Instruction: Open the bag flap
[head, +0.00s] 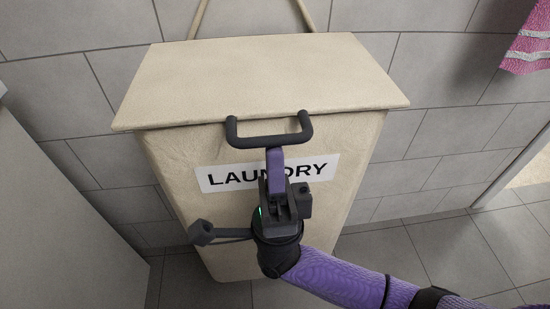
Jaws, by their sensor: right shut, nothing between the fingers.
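A beige laundry bag (350,160) hangs against the tiled wall, with a white LAUNDRY label (215,178) on its front. Its flap (260,80) lies down over the top. A dark bar handle (238,138) sticks out from the flap's front edge. My right gripper (275,153) reaches up from below, in front of the label, and covers part of the lettering. Its purple fingers are shut and empty, with the tips at the handle's crossbar; I cannot tell whether they touch it. My left gripper is not in view.
A cord (306,14) runs up the wall from the bag. A pink striped towel (530,42) hangs at the upper right. A pale grey panel (60,220) stands at the left. The tiled floor (465,245) at the lower right is clear.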

